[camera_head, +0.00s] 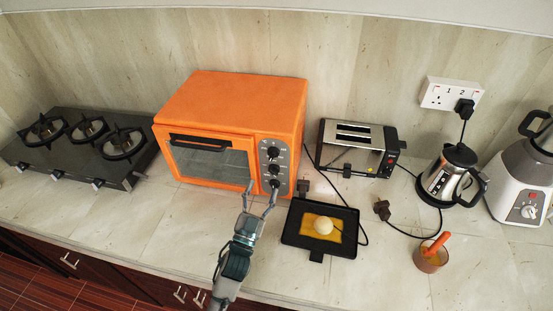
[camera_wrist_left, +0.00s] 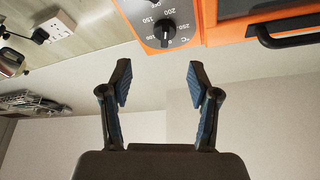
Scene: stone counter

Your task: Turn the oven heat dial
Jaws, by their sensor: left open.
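The orange oven (camera_head: 240,93) stands on the counter, its door shut. Three black dials run down its grey right-hand panel. The heat dial (camera_head: 273,152), the top one, lies level with the door handle; in the left wrist view the same dial (camera_wrist_left: 165,30) shows a degree scale with 150, 200 and 250. My left gripper (camera_head: 262,192) is in front of the panel's lower part, fingers spread and empty. In the left wrist view the gripper (camera_wrist_left: 160,80) shows a clear gap between its fingers and the dial. My right gripper is not in view.
A black tray (camera_head: 290,236) lies just right of my left gripper, with a toaster (camera_head: 390,158) behind it. A kettle (camera_head: 437,182), a cup (camera_head: 425,262) and a blender (camera_head: 515,165) stand farther right. A gas hob (camera_head: 60,160) is at left. The counter left of my arm is bare.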

